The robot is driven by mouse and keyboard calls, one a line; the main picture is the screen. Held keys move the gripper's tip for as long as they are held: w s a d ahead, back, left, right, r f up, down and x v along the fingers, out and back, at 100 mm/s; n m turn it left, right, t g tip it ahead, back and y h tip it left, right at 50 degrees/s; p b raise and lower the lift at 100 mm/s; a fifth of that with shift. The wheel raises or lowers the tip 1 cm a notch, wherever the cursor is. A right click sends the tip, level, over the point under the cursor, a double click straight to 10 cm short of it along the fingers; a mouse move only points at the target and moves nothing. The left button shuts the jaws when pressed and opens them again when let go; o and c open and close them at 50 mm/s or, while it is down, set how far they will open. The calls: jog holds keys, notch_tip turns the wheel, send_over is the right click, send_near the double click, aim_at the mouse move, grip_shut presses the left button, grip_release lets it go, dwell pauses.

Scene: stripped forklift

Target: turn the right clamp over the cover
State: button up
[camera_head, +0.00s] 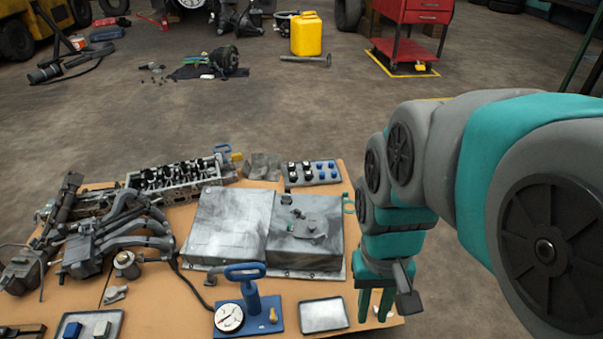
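A grey metal housing with a flat, worn cover (232,222) sits in the middle of the table. The right part of its top (325,205) carries a small raised plate with fittings. My gripper (376,305) is beyond the housing's right front corner, over the table's right edge, fingers pointing down. A gap shows between its two teal fingers and I see nothing held in it. I cannot pick out the right clamp for certain; my arm and gripper hide part of the housing's right side.
A blue-handled gauge stand (250,305) and a shallow metal tray (324,315) stand in front of the housing. Engine parts (125,235) crowd the left. A block with blue and dark caps (312,172) stands behind.

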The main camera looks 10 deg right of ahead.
jog(key=w+d+f+m, duration=0.1)
jog(key=w+m, duration=0.1)
jog(key=w, duration=0.4)
jog(key=w+d+m, duration=0.2)
jog(key=w+m, duration=0.1)
jog(key=w, duration=0.4)
jog(key=m+t+b, duration=0.2)
jog(key=m, duration=0.5)
send_over(319, 236)
notch_tip(319, 236, down, 20)
jog(key=shift+d+r, duration=0.15)
jog(key=shift+w+f, duration=0.15)
jog(key=shift+f, duration=0.25)
notch_tip(319, 236, down, 7)
jog(key=shift+f, duration=0.15)
grip_shut()
